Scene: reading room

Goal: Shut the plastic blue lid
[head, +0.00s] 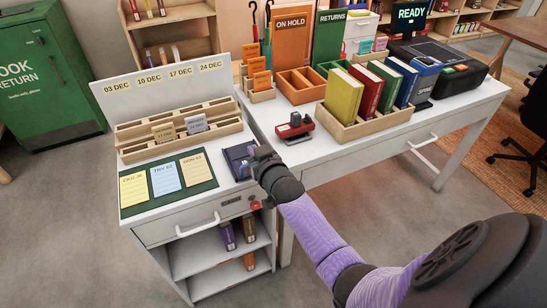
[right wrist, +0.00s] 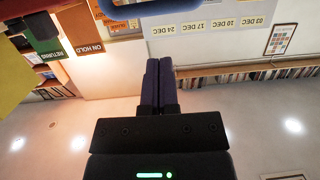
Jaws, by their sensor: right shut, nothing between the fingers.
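A dark blue pad-like box (head: 236,155), seemingly with the blue lid, sits at the right end of the near counter (head: 180,207). My right gripper partly covers it, so I cannot tell how far its lid is raised. A blue curved edge (right wrist: 128,9) shows at the top of the right wrist view, cut off by the frame. My right gripper (head: 253,160) is shut and empty, right beside the blue box. Its two fingers (right wrist: 159,66) lie together in the right wrist view. Whether they touch the box is unclear. My left gripper is out of view.
A dark green mat (head: 211,183) with cards lies left of the box. A wooden rack (head: 142,129) stands behind it. A red stapler-like item (head: 296,128) and a wooden book tray (head: 347,130) stand on the white desk (head: 340,157) to the right.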

